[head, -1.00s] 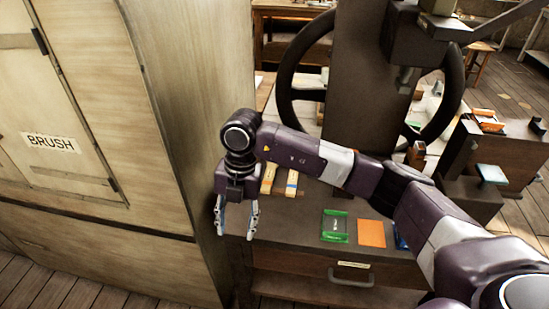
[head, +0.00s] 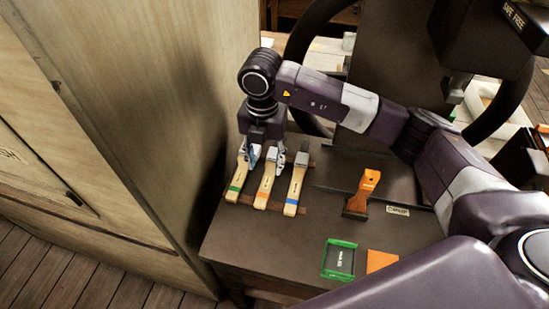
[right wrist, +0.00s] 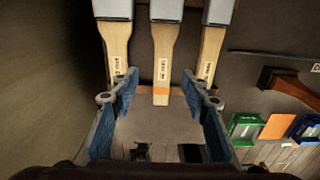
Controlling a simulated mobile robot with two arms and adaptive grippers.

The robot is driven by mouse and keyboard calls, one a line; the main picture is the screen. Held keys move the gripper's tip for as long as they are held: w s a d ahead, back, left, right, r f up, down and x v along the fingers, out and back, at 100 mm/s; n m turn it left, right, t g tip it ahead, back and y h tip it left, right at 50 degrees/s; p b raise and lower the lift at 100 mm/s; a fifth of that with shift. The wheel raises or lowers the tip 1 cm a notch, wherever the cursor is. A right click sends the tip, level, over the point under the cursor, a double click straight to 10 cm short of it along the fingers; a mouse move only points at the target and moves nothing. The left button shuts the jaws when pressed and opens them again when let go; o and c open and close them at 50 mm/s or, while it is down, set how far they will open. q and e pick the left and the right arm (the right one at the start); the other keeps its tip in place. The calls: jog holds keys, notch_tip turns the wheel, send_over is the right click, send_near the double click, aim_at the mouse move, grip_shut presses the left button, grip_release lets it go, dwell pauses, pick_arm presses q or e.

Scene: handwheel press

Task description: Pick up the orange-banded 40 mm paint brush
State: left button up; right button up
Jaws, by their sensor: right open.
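The orange-banded brush (head: 265,187) lies between two similar brushes on the dark bench top; its pale wooden handle points toward me. It also shows in the middle of the right wrist view (right wrist: 162,62). The green-banded brush (head: 237,179) is to its left and the blue-banded brush (head: 295,186) to its right. My right gripper (head: 266,158) is open over the row. In the right wrist view its fingertips (right wrist: 160,80) show on either side of the orange-banded handle, overlapping the outer handles in the picture. Contact cannot be told. My left gripper is out of view.
A tall cabinet (head: 150,120) stands close on the left. An orange stand-like piece (head: 362,190), a green-edged tray (head: 339,260) and an orange square (head: 381,261) are on the bench (head: 270,245). The press column (head: 385,50) and handwheel rise behind.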

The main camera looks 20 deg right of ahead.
aim_at(267, 181)
jog(key=f, duration=0.1)
jog(key=f+p, duration=0.1)
jog(key=f, duration=0.1)
jog(key=shift+s+f, duration=0.15)
jog(key=shift+s, duration=0.2)
notch_tip(267, 181, down, 2)
jog(key=shift+d+f, duration=0.1)
jog(key=shift+f, duration=0.1)
jog(key=shift+f+p, duration=0.3)
jog(key=shift+f, duration=0.1)
jog(key=shift+w, duration=0.1)
jog(key=c, duration=0.8)
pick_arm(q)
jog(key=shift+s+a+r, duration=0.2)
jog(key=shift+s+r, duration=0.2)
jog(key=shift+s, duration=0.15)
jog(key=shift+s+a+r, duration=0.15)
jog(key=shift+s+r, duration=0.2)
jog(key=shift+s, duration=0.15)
pick_arm(e)
grip_shut()
